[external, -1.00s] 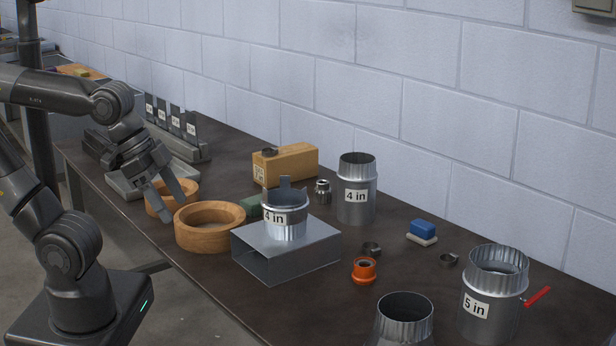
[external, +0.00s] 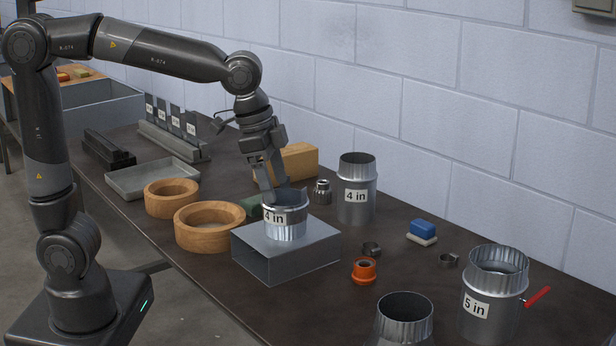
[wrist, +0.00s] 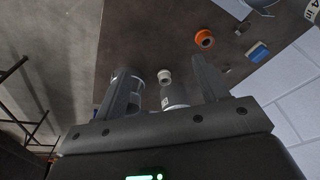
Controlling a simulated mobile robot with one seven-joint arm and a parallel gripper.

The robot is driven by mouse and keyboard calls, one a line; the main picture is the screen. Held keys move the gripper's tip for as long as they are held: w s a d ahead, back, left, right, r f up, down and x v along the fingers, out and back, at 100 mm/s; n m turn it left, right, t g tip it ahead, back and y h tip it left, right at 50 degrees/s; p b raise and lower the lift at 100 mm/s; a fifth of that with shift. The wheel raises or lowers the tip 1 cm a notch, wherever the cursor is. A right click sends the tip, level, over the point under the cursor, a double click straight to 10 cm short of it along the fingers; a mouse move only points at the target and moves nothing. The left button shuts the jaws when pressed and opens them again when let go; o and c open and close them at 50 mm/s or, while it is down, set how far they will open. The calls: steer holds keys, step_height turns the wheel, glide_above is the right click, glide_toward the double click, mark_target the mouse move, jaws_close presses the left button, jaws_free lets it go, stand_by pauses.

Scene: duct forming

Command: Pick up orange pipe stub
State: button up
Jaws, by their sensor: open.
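The orange pipe stub (external: 364,271) stands upright on the dark bench, right of the grey metal box. In the wrist view the orange pipe stub (wrist: 204,39) shows near the top, beyond the right finger. My gripper (external: 270,188) is open and hangs over the short 4 in collar (external: 287,222) on the box, left of and well above the stub. In the wrist view nothing is held in my gripper (wrist: 163,68). Whether the fingers touch the collar, I cannot tell.
The metal box (external: 289,252) stands left of the stub. A small dark ring (external: 372,249) sits just behind it. An open duct (external: 404,318) is in front, and a 5 in duct (external: 492,297) with a red handle (external: 538,296) is at right. A blue block (external: 423,229) lies behind.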

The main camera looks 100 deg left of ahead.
steer(key=w+a+f+g, duration=0.2)
steer(key=w+a+f, duration=0.35)
steer(key=w, duration=0.45)
steer(key=m+g, duration=0.1)
glide_above(364, 263)
step_height(364, 263, down, 8)
steer(key=f, duration=0.5)
steer(key=shift+s+a+f, duration=0.1)
steer(key=shift+s+a, duration=0.05)
steer(key=shift+a, duration=0.15)
steer(key=shift+d+f, duration=0.2)
steer(key=shift+f, duration=1.2)
steer(key=shift+d+f, duration=0.15)
steer(key=shift+f, duration=1.25)
steer(key=c, duration=1)
steer(key=shift+c, duration=0.4)
steer(key=shift+r, duration=0.15)
